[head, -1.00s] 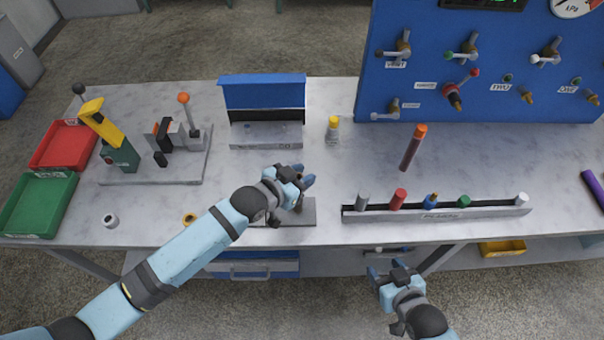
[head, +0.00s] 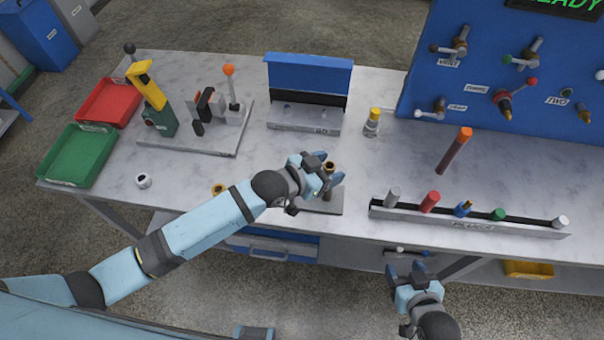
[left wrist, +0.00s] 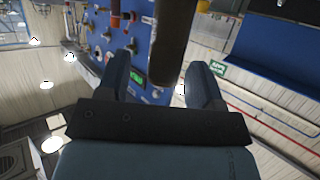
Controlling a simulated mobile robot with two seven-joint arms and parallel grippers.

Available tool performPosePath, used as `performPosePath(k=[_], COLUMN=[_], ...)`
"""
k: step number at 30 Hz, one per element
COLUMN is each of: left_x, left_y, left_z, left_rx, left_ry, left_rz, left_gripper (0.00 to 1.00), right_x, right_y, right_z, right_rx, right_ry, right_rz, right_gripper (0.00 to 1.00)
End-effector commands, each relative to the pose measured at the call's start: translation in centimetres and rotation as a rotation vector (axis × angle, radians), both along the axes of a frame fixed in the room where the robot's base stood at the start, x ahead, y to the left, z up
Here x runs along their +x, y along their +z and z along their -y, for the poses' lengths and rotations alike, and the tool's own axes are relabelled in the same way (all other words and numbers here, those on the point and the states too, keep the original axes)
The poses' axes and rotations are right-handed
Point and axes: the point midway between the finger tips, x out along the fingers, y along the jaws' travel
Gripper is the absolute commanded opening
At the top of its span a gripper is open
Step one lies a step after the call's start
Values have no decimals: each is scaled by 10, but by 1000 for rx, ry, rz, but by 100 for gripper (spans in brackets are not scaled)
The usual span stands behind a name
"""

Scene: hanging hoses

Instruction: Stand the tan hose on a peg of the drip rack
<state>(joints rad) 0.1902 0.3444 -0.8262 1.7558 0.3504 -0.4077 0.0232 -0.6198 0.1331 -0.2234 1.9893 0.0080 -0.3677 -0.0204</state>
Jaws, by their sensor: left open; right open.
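A short brown tube with a tan rim (head: 329,167), which looks like the tan hose, stands upright over a small grey plate (head: 318,206) near the table's front edge. My left gripper (head: 322,173) is open at its upper part, its fingers on either side. The left wrist view shows a dark brown cylinder (left wrist: 174,40) between and beyond the open fingertips (left wrist: 163,66). I cannot tell whether they touch it. A long grey rack (head: 450,221) with several coloured upright pieces may be the drip rack; its label is unreadable. My right gripper (head: 407,270) is open and empty in front of the table.
A brown rod with an orange top (head: 455,150) leans behind the rack. A yellow-capped bottle (head: 372,124), a blue-lidded box (head: 309,80), a lever fixture (head: 195,125), and red (head: 110,100) and green (head: 77,155) trays stand around. A blue valve panel (head: 490,50) rises behind.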

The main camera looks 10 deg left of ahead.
Motion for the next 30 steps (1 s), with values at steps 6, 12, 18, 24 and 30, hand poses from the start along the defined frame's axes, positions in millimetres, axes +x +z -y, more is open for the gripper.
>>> performPosePath(k=[6,12,18,24,30], left_x=[-34,-58,-69,-70,-70], left_y=[15,30,37,38,38], left_z=[-38,-63,-75,-77,-77], left_rx=[1,1,0,-1,-1], left_ry=[0,0,0,0,0], left_rz=[-1,-1,0,-1,-1], left_gripper=[60,60,60,60,60], right_x=[0,0,0,0,0], right_y=[-8,-12,-13,-13,-13], right_z=[-1,-3,-3,-3,-3], right_rx=[1,3,3,3,3], right_ry=[3,6,8,9,9], right_rz=[-1,-3,-3,-3,-2], right_gripper=[59,59,59,59,59])
